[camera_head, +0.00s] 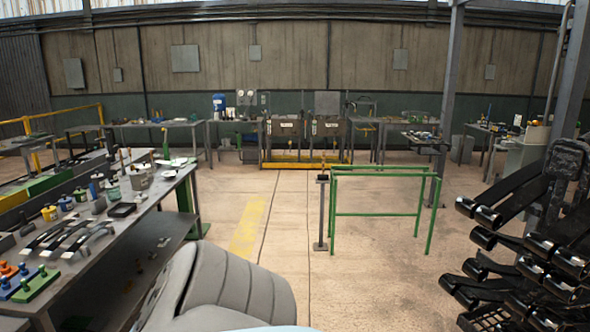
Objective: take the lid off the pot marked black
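Several small pots or tins stand on the long metal bench (110,252) at the left. A larger grey container (140,180) stands farther along the bench. Neither of my grippers is in view.
A green rail frame (378,214) and a thin post (322,215) stand on the floor ahead. A rack of dark springs (525,245) fills the right side. Workbenches line the back wall. Open floor (290,240) lies between the left bench and the green frame.

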